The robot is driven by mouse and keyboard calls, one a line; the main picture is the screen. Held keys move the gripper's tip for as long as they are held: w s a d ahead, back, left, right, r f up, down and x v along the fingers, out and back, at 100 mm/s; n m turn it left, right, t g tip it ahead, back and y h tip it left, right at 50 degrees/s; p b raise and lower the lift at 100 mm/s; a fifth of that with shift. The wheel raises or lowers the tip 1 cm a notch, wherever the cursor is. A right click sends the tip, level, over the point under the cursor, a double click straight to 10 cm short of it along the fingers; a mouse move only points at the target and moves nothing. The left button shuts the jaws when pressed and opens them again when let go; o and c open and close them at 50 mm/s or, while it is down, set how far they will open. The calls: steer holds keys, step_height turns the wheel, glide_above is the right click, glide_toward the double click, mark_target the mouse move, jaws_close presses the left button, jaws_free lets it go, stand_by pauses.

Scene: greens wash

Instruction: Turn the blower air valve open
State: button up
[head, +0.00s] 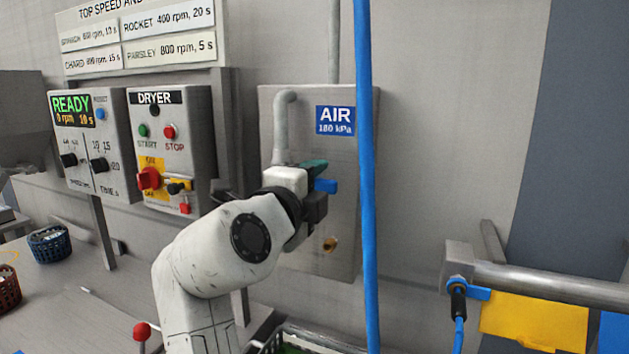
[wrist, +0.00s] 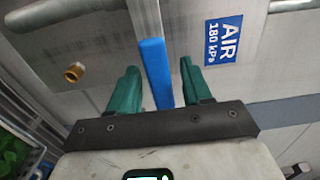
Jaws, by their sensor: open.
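The blower air valve's blue lever (head: 326,186) is on the grey air panel (head: 345,240), below the blue AIR sign (head: 335,120). It points sideways to the right in the head view. In the wrist view the blue lever (wrist: 156,72) lies between my two green fingers, with gaps on both sides and no clear contact. My gripper (head: 314,185) is open around the lever; it also shows in the wrist view (wrist: 163,88). My wrist hides the valve body in the head view.
A blue hose (head: 363,200) hangs vertically just right of the lever. A brass outlet (head: 330,244) is below it. The dryer box (head: 170,120) with its red knob stands left.

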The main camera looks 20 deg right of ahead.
steer(key=shift+c, duration=0.4)
jaws_close()
